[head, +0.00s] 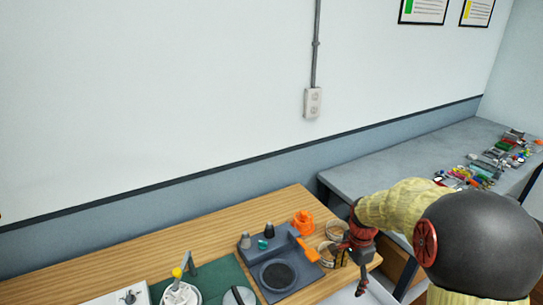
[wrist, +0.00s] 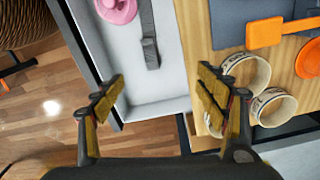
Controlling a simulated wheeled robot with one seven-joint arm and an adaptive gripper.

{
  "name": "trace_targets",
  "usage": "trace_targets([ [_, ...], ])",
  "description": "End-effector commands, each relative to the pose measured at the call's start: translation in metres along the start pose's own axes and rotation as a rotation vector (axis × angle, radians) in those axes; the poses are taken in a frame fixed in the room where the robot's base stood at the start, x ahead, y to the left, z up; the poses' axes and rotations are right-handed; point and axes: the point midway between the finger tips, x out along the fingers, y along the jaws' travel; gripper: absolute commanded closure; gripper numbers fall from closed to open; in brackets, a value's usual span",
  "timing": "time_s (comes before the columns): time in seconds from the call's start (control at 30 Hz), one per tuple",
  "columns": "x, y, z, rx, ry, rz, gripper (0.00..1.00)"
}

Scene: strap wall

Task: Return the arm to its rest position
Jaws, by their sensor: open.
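My gripper (head: 361,262) hangs at the right end of the wooden bench in the head view, at the end of my bent arm. In the wrist view my gripper (wrist: 160,88) is open, with its two yellow-padded fingers wide apart and nothing between them. Beneath it in that view lie a white tray-like surface (wrist: 170,90) and the edge of the wooden bench top (wrist: 197,30). Two round tubs (wrist: 248,70) (wrist: 273,107) stand beside the right finger, which partly overlaps them in the picture.
The wooden bench (head: 215,233) carries a dark grey station (head: 250,258), an orange part (head: 302,222) and a green mat (head: 218,276). A grey table (head: 385,170) with many small items stands at the back right. A pink object (wrist: 117,10) lies on the white surface. Wooden floor (wrist: 40,105) shows at left.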

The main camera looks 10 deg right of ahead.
Motion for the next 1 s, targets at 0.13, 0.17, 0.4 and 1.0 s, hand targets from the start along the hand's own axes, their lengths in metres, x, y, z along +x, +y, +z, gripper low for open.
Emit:
trace_targets([
  [0.13,0.001,0.002,0.001,-0.122,-0.003,0.006,0.27],
  [0.17,0.002,0.004,0.002,-0.159,-0.007,0.012,0.27],
  [0.4,-0.004,0.046,0.023,-0.498,-0.040,0.048,0.27],
  [1.0,-0.150,0.152,0.131,-1.298,0.211,-0.162,0.27],
])
